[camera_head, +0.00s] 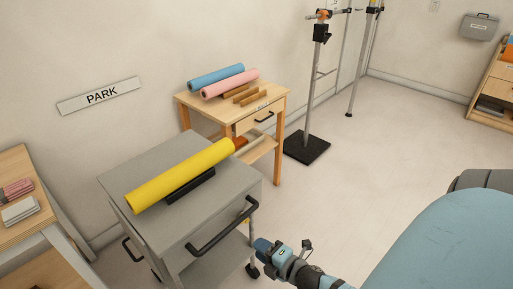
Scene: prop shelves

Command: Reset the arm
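My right arm comes in from the bottom right. Its wrist and gripper (272,253) show small beside the front right corner of the grey cart (115,182), near its black handle. The fingers are too small to tell whether they are open or shut. I see nothing clearly held. My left gripper is not in view.
A yellow roll (180,174) rests on a black holder on the cart. Behind, a wooden table (283,97) bears a blue roll (215,77), a pink roll (230,84) and brown pieces. A black-based stand (306,148) is beside it. Floor to the right is clear.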

